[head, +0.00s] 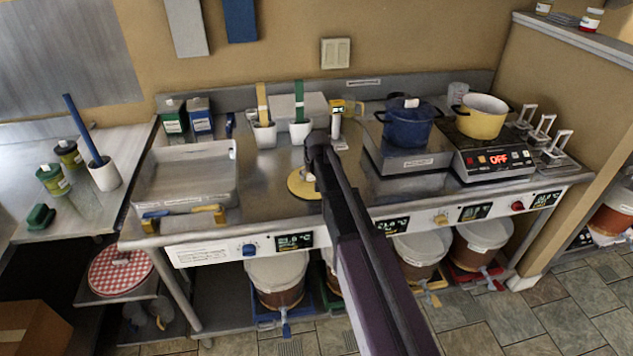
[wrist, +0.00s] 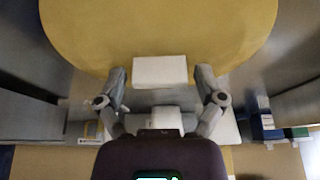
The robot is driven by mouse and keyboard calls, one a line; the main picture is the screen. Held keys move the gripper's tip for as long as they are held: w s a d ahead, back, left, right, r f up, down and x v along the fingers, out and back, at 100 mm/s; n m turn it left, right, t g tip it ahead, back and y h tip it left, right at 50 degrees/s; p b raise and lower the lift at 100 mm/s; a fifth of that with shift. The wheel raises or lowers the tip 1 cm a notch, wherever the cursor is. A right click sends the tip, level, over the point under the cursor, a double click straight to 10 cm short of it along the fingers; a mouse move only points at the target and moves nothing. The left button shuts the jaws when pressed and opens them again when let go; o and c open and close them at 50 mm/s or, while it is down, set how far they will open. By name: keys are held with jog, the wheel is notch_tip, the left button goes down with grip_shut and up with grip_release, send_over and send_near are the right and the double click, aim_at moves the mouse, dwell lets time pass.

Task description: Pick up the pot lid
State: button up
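The pot lid (head: 302,187) is a flat yellow disc on the steel counter in the head view; my arm hides its right part. In the wrist view the lid (wrist: 160,35) fills the top, with its white block handle (wrist: 160,70) near the middle. My gripper (wrist: 160,74) is open, one finger on each side of the handle with a narrow gap at each. In the head view my gripper is mostly hidden behind my arm. The yellow pot (head: 481,118) stands without a lid on the right hot plate.
A blue pot (head: 407,130) with a white-knobbed lid stands on the left hot plate (head: 405,162). A steel basin (head: 187,175) is left of the lid. White cups (head: 265,135) with tools stand behind. Lidded buckets (head: 277,278) stand below the counter.

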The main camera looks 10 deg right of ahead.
aim_at(313, 174)
jog(key=c, duration=0.8)
jog(key=shift+r, duration=0.15)
notch_tip(313, 174, up, 4)
jog(key=p, duration=0.4)
jog(key=shift+f, duration=0.2)
jog(key=s+d, duration=0.3)
jog(key=s, duration=0.1)
jog(key=s+d, duration=0.4)
jog(key=s+d+r+p, duration=0.1)
jog(key=s+d, duration=0.2)
jog(key=s, duration=0.1)
jog(key=shift+d, duration=0.3)
jog(key=shift+s, duration=0.2)
